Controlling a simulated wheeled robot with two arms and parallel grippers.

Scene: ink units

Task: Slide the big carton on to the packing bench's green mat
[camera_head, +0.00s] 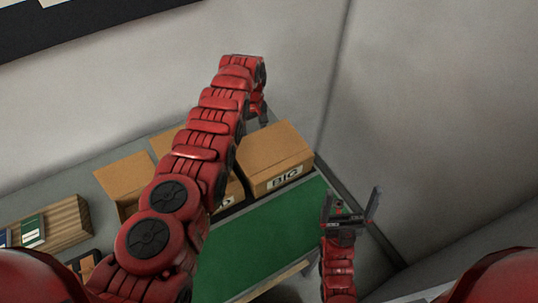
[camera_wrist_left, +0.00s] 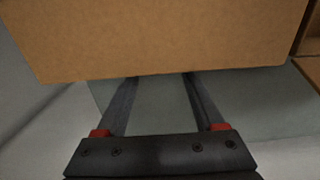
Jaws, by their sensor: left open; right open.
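The big carton (camera_head: 270,152), brown with a "BIG" label on its front, stands at the back edge of the green mat (camera_head: 265,235). I cannot tell whether it overlaps the mat. My left gripper (camera_head: 264,119) is at the carton's far side, partly hidden by my arm. In the left wrist view its open fingers (camera_wrist_left: 160,78) point at the lower edge of the carton (camera_wrist_left: 165,38), with nothing between them; I cannot tell whether they touch it. My right gripper (camera_head: 351,191) is open and empty near the mat's right edge, apart from the carton.
Other brown cartons stand left of the big one: one (camera_head: 123,180) at the left, and another (camera_head: 230,192) partly hidden by my left arm. Walls close in behind and to the right. The mat's visible surface is clear.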

